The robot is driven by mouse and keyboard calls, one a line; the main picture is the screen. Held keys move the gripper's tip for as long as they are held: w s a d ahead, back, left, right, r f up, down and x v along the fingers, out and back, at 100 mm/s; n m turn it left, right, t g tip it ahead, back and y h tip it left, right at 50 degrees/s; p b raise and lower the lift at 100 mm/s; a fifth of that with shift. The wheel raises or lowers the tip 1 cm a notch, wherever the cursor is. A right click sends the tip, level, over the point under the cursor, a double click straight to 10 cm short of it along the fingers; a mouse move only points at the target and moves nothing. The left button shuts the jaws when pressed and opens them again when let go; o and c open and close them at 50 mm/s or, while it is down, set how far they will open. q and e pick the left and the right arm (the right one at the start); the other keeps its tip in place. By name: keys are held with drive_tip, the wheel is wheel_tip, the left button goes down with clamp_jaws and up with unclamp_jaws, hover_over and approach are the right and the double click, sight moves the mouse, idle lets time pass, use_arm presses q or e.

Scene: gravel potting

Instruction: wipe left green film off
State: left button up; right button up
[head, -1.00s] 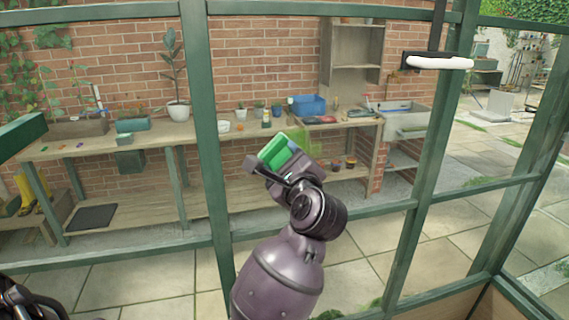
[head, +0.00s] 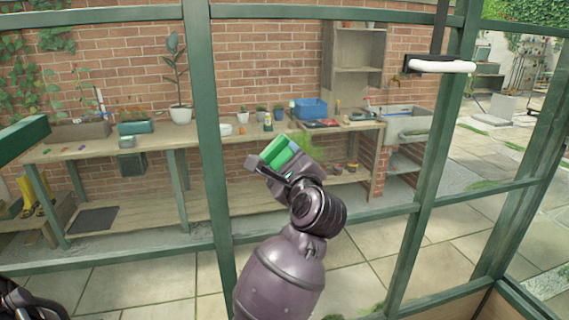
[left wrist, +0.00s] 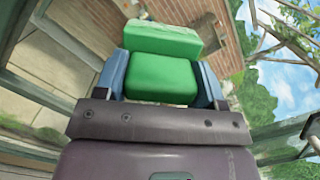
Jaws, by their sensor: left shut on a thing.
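A green block, seemingly a sponge (head: 281,151), is held in my left gripper (head: 275,165) in front of the glass, near the middle of the head view. In the left wrist view, the gripper's blue-grey fingers sit on both sides of the green sponge (left wrist: 162,78), with a second green face above it. I cannot tell whether the sponge touches the pane. A small, faint green film (head: 304,143) shows just right of the sponge, partly hidden by the gripper. My right gripper is not in view.
Green window bars (head: 207,150) frame the panes. A white bar on a black mount (head: 441,66) is at upper right. Beyond the glass stand a wooden bench (head: 170,142) with pots, a blue bin (head: 311,108) and a brick wall (head: 260,65).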

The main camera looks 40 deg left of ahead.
use_arm(q)
drive_tip(key=shift+w+d, duration=0.4)
drive_tip(key=shift+w+d+b, duration=0.8)
drive_tip(key=shift+w+d, duration=0.2)
drive_tip(key=shift+w, duration=0.25)
drive_tip(key=shift+w+d+b, duration=0.75)
drive_tip(key=shift+w+d, duration=0.25)
drive_tip(key=shift+w, duration=0.2)
